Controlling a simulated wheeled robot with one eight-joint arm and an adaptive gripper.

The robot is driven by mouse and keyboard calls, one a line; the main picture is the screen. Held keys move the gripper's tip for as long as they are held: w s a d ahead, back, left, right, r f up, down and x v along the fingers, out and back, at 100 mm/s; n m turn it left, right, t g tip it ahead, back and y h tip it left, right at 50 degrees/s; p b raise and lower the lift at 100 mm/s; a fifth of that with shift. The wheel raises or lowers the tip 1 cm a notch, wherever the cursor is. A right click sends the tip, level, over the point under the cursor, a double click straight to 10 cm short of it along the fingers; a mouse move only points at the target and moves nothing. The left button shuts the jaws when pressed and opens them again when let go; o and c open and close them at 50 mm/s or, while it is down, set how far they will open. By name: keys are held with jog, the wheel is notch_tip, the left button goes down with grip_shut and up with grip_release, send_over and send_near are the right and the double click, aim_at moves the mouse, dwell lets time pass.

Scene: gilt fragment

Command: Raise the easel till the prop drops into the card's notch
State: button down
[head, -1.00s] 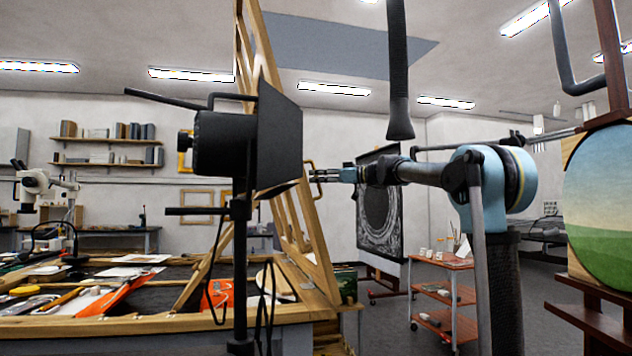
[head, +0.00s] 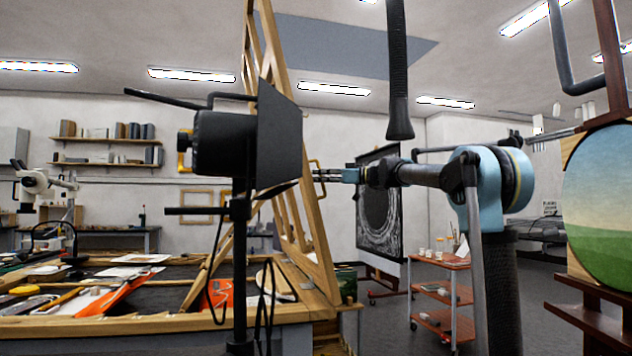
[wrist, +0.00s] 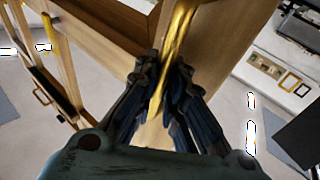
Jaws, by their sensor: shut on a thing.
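The wooden easel (head: 315,252) stands tilted on the worktable, its top leaning left. A wooden prop (head: 207,277) slants behind it down to the table; a black lamp hides part of both. My gripper (head: 318,175) is at the brass handle (head: 317,163) on the easel's right side. In the wrist view, my gripper (wrist: 160,100) is shut on a brass bar (wrist: 178,38) beside a wooden beam.
A black lamp (head: 279,145) on a stand is close in front of the easel. Tools and papers cover the worktable (head: 120,326) at left. A red trolley (head: 443,292) and a painting (head: 600,195) stand at right. Floor between them is clear.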

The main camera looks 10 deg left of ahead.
jog(key=shift+w+d, duration=0.1)
jog(key=shift+d, duration=0.15)
jog(key=c, duration=1.9)
grip_release()
jog(key=shift+a, duration=0.2)
jog(key=shift+d, duration=0.15)
jog(key=d, duration=0.4)
jog(key=s+d, duration=0.1)
jog(key=d, duration=0.6)
jog(key=shift+s+d+f, duration=0.25)
jog(key=shift+d, duration=0.1)
